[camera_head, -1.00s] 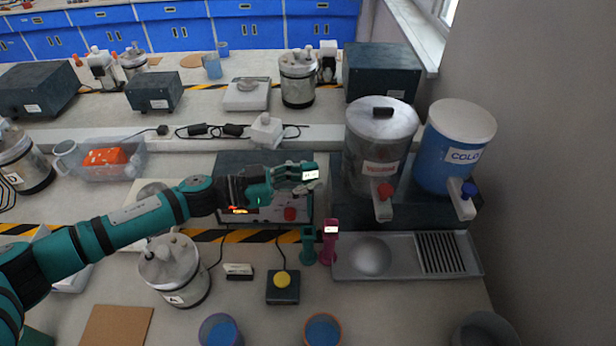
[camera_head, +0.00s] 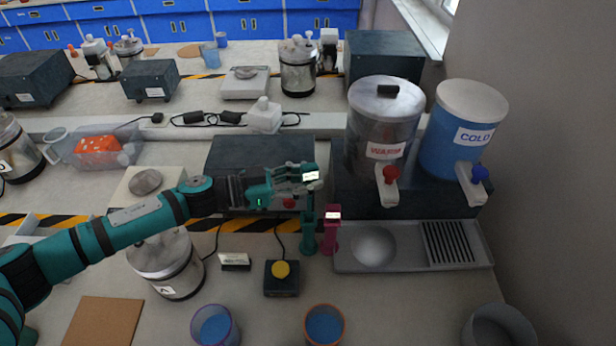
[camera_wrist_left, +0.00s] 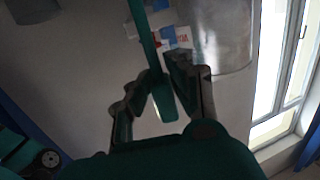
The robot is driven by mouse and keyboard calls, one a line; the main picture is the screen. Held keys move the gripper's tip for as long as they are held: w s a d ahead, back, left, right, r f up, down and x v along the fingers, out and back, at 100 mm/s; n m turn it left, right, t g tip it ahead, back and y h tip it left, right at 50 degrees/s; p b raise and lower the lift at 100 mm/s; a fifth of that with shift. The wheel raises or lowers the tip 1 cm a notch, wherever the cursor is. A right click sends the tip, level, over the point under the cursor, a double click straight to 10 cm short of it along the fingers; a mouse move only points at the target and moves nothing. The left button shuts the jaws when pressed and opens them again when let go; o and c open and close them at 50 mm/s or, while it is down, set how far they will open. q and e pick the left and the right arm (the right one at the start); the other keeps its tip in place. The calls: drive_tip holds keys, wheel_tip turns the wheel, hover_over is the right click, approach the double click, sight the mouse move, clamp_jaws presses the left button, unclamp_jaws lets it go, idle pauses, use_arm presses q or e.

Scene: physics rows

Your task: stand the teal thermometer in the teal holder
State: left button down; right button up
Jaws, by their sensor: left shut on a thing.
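My left gripper (camera_head: 304,173) is shut on the teal thermometer (camera_head: 311,177), whose white display shows at the fingertips. In the left wrist view the thermometer (camera_wrist_left: 148,45) runs as a teal bar between the two fingers (camera_wrist_left: 160,95). In the head view its lower part points down, in line with the teal holder (camera_head: 308,241) on the bench below. I cannot tell whether its lower end is inside the holder or just above or behind it. My right gripper is not in view.
A magenta holder with a magenta thermometer (camera_head: 331,236) stands close right of the teal holder. Beyond is a grey drip tray (camera_head: 405,258) below the warm (camera_head: 383,125) and cold (camera_head: 461,135) dispensers. A yellow-button box (camera_head: 281,279) and two cups (camera_head: 215,327) (camera_head: 325,325) are in front.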

use_arm(q)
drive_tip(key=shift+f+b, duration=1.55)
drive_tip(key=shift+f, duration=1.3)
drive_tip(key=shift+f+b, duration=0.5)
drive_tip(key=shift+f, duration=0.4)
drive_tip(key=c, duration=1.1)
unclamp_jaws()
drive_tip(key=shift+c, duration=0.2)
drive_tip(key=shift+r, duration=0.1)
wheel_tip(320, 180, up, 10)
drive_tip(key=shift+f, duration=0.1)
